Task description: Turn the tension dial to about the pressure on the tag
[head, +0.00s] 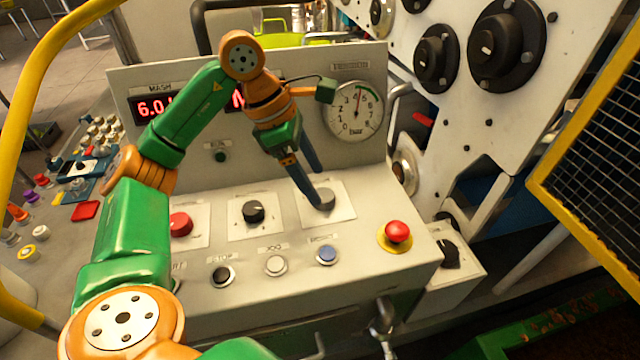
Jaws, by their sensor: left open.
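My left gripper (318,191) reaches down from above the console, its long blue-grey fingers open. The fingertips are at a grey dial (325,201) on a white square plate, right of the black knob. They partly cover the dial, and I cannot tell whether they touch it. The dial's own label is not readable. A round white pressure gauge (354,110) is on the upright panel above. Its needle points nearly straight up, near the 5, and a green arc marks its upper right. I cannot make out a tag with a pressure. My right gripper is not in view.
The console (300,284) carries a red knob (180,224), a black knob (253,211), several push buttons and a red emergency stop (398,232) to the right. A red-digit display (154,107) is partly behind my arm. A yellow-framed mesh guard (590,170) stands at right.

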